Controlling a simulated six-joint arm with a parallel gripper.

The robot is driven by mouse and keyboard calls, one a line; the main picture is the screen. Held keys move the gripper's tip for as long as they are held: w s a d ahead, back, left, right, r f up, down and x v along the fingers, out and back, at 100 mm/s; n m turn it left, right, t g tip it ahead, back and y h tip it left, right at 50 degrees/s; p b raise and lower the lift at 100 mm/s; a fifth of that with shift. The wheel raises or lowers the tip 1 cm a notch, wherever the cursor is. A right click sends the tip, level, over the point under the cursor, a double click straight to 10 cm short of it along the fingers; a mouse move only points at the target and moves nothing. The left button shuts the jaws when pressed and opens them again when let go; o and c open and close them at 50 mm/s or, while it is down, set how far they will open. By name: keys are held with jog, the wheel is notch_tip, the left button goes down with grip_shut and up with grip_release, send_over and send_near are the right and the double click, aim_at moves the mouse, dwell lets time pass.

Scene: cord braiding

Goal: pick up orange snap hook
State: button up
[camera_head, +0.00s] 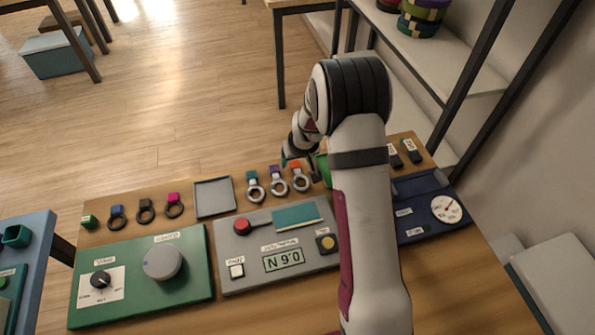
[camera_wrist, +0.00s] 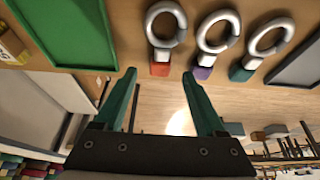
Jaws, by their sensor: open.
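The orange snap hook (camera_head: 300,183) lies at the right end of a row of three silver ring hooks, near the table's far edge. In the wrist view the orange snap hook (camera_wrist: 160,69) shows its silver ring and orange end. My gripper (camera_wrist: 159,74) is open and empty. Its green fingertips appear on either side of the orange end in that view; how high they are above it I cannot tell. The purple snap hook (camera_wrist: 204,72) and teal snap hook (camera_wrist: 240,73) lie beside it. In the head view my arm hides most of the gripper.
A grey tray (camera_head: 214,197) lies left of the silver hooks, and a green tray (camera_wrist: 72,30) lies on their other side. Dark hooks with coloured ends, including a magenta one (camera_head: 174,206), lie further left. A grey panel (camera_head: 228,255) is in front.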

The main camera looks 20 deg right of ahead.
jog(key=x, duration=0.2)
jog(key=shift+w+f, duration=0.15)
jog(key=shift+f, duration=0.05)
grip_shut()
jog(key=shift+r, duration=0.1)
